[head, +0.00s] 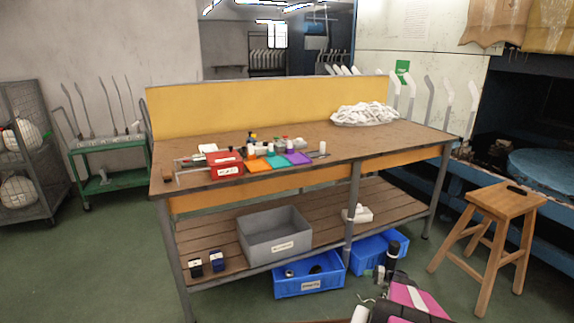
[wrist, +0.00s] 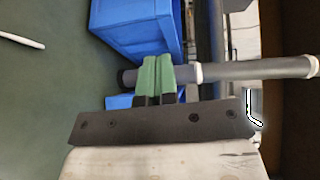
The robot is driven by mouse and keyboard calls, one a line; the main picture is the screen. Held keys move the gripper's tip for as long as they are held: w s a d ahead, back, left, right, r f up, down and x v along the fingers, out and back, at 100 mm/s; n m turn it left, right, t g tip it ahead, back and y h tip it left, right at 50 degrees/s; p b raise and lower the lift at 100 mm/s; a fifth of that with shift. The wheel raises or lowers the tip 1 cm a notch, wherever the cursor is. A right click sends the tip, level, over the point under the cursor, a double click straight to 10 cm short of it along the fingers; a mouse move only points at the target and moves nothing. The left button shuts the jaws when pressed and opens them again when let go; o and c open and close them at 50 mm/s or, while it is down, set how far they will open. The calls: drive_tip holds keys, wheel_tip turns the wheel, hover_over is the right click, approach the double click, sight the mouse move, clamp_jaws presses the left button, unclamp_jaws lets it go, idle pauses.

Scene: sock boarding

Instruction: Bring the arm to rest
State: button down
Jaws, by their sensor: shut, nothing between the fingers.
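My gripper (wrist: 159,66) shows in the wrist view with its two green fingers side by side and touching. It is shut and holds nothing. In the head view my arm is low at the bottom right, in front of the workbench (head: 400,142) and below its top. A blue crate (wrist: 140,28) lies beyond the fingers in the wrist view. A grey bar with a black end (wrist: 245,70) runs across behind the fingers; I cannot tell how far off it is.
Blue bins (head: 308,283) stand on the floor under the bench, close to my arm. A wooden stool (head: 507,196) stands at right. A grey bin (head: 274,240) is on the lower shelf. A green cart (head: 105,150) stands at left. Open floor lies at front left.

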drive_tip(key=s+a+r+n+g+h, duration=0.15)
drive_tip(key=s+a+r, duration=0.25)
drive_tip(key=a+r, duration=0.4)
drive_tip(key=s+a+r+g+h, duration=0.3)
drive_tip(key=s+a+r, duration=0.2)
drive_tip(key=a+r, duration=0.25)
drive_tip(key=s+a+r+n+g+h, duration=0.15)
drive_tip(key=s+a+r, duration=0.25)
drive_tip(key=a+r, duration=0.4)
drive_tip(key=s+a+r+h, duration=0.4)
drive_tip(key=s+r+h, duration=0.1)
drive_tip(key=s+r, duration=0.4)
drive_tip(key=s+a+r+n+h, duration=0.1)
drive_tip(key=s+a+r+h, duration=0.3)
drive_tip(key=s+r, duration=0.6)
drive_tip(key=shift+s+a+r+h, duration=0.15)
drive_tip(key=shift+a+r+h, duration=0.2)
drive_tip(key=shift+a, duration=0.25)
